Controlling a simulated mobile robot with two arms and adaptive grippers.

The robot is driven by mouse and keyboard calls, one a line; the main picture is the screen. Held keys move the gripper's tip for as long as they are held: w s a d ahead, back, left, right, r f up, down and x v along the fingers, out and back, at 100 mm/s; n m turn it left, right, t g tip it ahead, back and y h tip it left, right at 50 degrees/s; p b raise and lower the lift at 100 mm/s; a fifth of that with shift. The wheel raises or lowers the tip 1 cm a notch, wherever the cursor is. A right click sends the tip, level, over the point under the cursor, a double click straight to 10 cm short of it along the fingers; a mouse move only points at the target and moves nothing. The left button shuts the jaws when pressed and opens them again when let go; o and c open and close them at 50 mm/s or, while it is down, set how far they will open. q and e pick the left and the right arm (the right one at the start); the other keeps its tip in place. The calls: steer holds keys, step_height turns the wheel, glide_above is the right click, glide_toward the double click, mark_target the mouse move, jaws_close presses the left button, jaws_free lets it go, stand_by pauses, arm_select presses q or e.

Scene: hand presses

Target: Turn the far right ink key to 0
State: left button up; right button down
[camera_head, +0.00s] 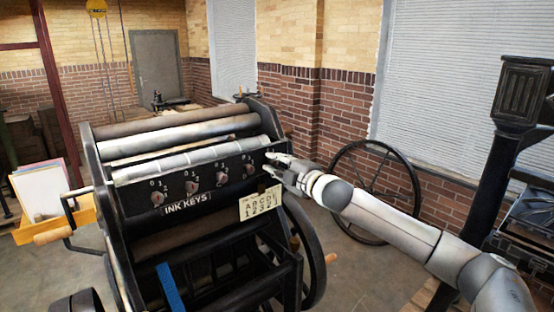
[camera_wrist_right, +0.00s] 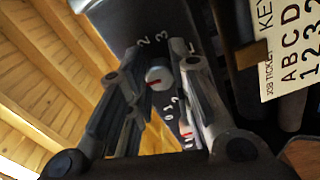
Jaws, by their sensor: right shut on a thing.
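A dark panel marked INK KEYS (camera_head: 187,207) on the press has several round ink keys in a row, each with small white numbers. My right gripper (camera_head: 269,166) is at the right end of this row. It hides the far right ink key in the head view. In the right wrist view, that grey key (camera_wrist_right: 160,76) shows between the fingers of my right gripper, which is shut on it. A red mark is on the key's lower left side, and 2 and 3 show above it. A neighbouring key (camera_wrist_right: 187,136) is partly hidden by a finger. My left gripper is out of view.
A job ticket card (camera_head: 261,203) hangs just below my right gripper and also shows in the wrist view (camera_wrist_right: 291,50). A crank handle (camera_head: 52,236) is at the press's left. A large wheel (camera_head: 346,207) stands behind my right arm. Open floor lies right of the press.

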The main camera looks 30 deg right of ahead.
steer(key=shift+n, duration=0.5)
steer(key=c, duration=1.3)
jaws_free()
steer(key=shift+s+d+f, duration=0.1)
steer(key=shift+s+d, duration=0.05)
steer(key=shift+s, duration=1.8)
steer(key=shift+s+d+r, duration=0.1)
steer(key=shift+s+d, duration=0.05)
steer(key=shift+s, duration=1.85)
steer(key=shift+s+d+f, duration=0.1)
steer(key=shift+s+d, duration=0.05)
steer(key=shift+s, duration=1.8)
